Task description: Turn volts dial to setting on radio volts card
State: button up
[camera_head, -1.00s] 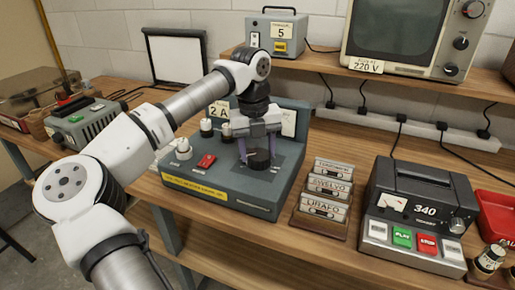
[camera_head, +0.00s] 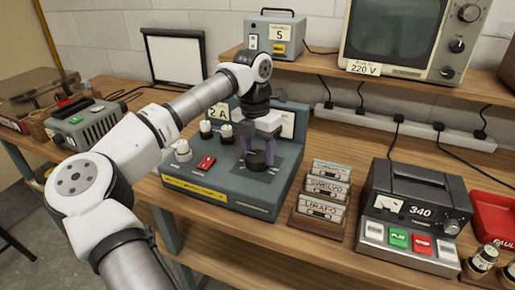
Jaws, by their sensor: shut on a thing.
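My gripper (camera_head: 257,147) points down with its purple fingers shut on a black round dial (camera_head: 256,165) on the top of a blue-grey bench unit (camera_head: 222,190). The fingers hide part of the dial, and I cannot read its markings or setting. The unit also carries a red switch (camera_head: 206,162) and several pale knobs. A card reading "2 A" (camera_head: 219,112) stands at its back, partly behind my arm. A card reading "220 V" (camera_head: 364,67) is at the shelf edge under a screen; its small upper line is too blurred to read surely.
A rack of labelled cassettes (camera_head: 322,200) stands close to the right of the unit. A player showing 340 (camera_head: 415,210) and a red tray (camera_head: 494,215) are further right. A shelf (camera_head: 400,88) with the screen set (camera_head: 415,35) and a grey box (camera_head: 275,35) runs behind.

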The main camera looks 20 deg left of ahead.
jog(key=m, duration=0.3)
jog(key=m+p, duration=0.1)
jog(key=m, duration=0.3)
jog(key=shift+d+r, duration=0.1)
jog(key=shift+d, duration=0.1)
jog(key=m, duration=0.6)
jog(key=shift+s+d+m+g+y+p, duration=0.1)
jog(key=shift+d+m+g+y+p, duration=0.05)
jog(key=shift+m+g+y+p, duration=0.2)
jog(key=m, duration=0.4)
jog(key=shift+s+m, duration=0.1)
jog(key=shift+m, duration=0.15)
jog(key=shift+s+m+y, duration=0.1)
jog(key=shift+m+y, duration=0.15)
jog(key=shift+m, duration=1.65)
jog(key=o, duration=1)
jog(key=shift+c, duration=0.2)
